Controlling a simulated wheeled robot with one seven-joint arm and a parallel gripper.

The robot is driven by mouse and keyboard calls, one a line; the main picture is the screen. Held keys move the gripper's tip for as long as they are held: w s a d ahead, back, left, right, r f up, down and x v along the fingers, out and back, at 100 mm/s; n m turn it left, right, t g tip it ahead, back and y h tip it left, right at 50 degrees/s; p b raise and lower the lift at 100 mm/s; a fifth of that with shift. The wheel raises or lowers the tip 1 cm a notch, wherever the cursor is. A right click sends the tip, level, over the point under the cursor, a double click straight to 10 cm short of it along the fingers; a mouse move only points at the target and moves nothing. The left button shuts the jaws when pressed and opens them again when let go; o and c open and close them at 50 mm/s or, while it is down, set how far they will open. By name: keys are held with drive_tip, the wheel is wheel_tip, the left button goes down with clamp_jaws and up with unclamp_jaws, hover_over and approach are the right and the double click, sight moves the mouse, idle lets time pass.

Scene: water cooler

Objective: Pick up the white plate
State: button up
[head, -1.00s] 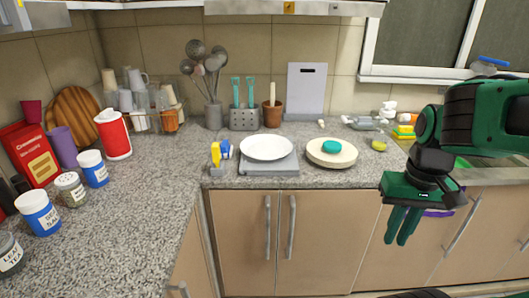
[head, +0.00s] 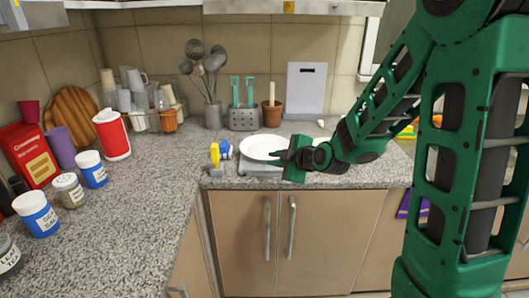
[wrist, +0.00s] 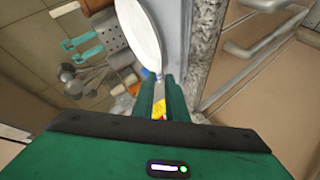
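The white plate (head: 262,145) lies on a grey slab (head: 260,168) on the counter. My gripper (head: 282,156) is at the plate's front right edge in the head view, and my wrist hides part of the plate's right side. In the wrist view the plate (wrist: 141,34) shows as a narrow white oval. Its near rim comes to the tips of my green fingers (wrist: 161,88). A narrow gap shows between the fingers, with something yellow visible through it. I cannot tell whether either finger touches the rim.
A yellow and blue item (head: 216,155) stands just left of the plate. Behind are a utensil holder (head: 213,116), a perforated metal caddy (head: 243,119), a brown pot (head: 272,115) and a white board (head: 304,88). Jars and a red canister (head: 113,137) stand at left.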

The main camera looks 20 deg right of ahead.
sight(259, 165)
drive_tip(key=x, duration=1)
drive_tip(key=shift+w+a, duration=0.2)
drive_tip(key=shift+w, duration=0.1)
drive_tip(key=shift+f, duration=0.1)
clamp_jaws()
